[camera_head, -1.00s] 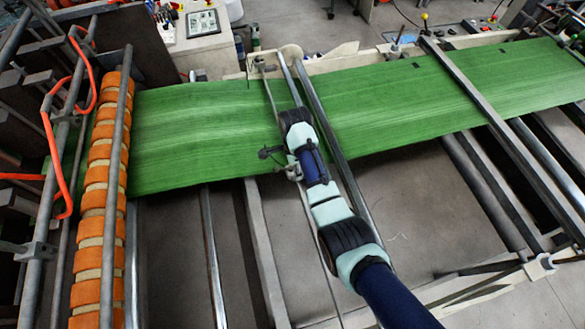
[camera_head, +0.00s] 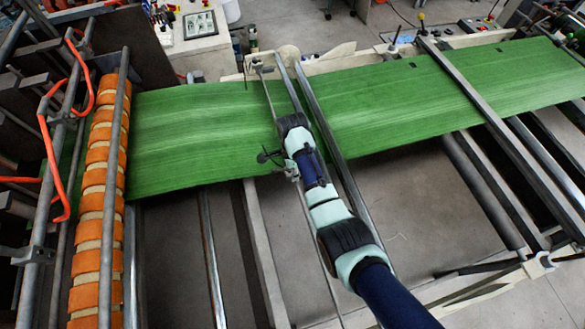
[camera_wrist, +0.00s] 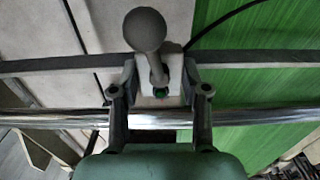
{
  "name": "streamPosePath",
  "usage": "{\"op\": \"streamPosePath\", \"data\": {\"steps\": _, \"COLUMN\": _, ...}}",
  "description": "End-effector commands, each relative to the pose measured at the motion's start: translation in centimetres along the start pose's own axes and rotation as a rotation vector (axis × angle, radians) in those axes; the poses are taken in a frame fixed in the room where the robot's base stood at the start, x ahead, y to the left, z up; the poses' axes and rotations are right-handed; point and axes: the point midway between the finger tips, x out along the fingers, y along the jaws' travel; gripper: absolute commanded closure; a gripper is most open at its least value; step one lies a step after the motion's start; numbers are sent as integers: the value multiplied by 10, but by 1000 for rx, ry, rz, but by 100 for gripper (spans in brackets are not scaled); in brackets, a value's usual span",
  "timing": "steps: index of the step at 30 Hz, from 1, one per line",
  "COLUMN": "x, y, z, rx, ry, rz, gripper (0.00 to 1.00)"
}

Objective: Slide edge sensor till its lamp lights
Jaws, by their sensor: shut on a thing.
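The edge sensor's mount with a grey ball knob (camera_wrist: 145,30) is between my two fingers in the wrist view. My gripper (camera_wrist: 160,97) is shut on it. A small green spot, perhaps the lamp (camera_wrist: 160,93), shows below the knob's stem; I cannot tell whether it is lit. In the head view the sensor (camera_head: 267,156) is a small dark device on a thin rail, close to the near edge of the green web (camera_head: 200,135). My wrist mostly hides the fingers there. In the wrist view the web (camera_wrist: 235,85) lies to the right of the mount.
A shiny bar (camera_wrist: 60,118) crosses the wrist view by my fingers. Metal bars (camera_head: 325,125) cross the web beside my arm. An orange-banded roller (camera_head: 88,235) stands at the left, and a control panel (camera_head: 200,23) at the back.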

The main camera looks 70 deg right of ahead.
Motion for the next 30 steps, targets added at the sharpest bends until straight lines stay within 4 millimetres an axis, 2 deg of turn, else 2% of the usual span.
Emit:
{"op": "streamPosePath", "data": {"steps": 10, "x": 0, "y": 0, "z": 0, "rx": 0, "ry": 0, "rz": 0, "gripper": 100}}
{"op": "streamPosePath", "data": {"steps": 11, "x": 0, "y": 0, "z": 0, "rx": 0, "ry": 0, "rz": -1, "gripper": 53}}
{"op": "streamPosePath", "data": {"steps": 15, "x": 0, "y": 0, "z": 0, "rx": 0, "ry": 0, "rz": 0, "gripper": 30}}
{"op": "streamPosePath", "data": {"steps": 25, "x": -3, "y": -1, "z": 0, "rx": 0, "ry": 0, "rz": -2, "gripper": 29}}
{"op": "streamPosePath", "data": {"steps": 30, "x": -30, "y": -1, "z": 0, "rx": 0, "ry": 0, "rz": -5, "gripper": 29}}
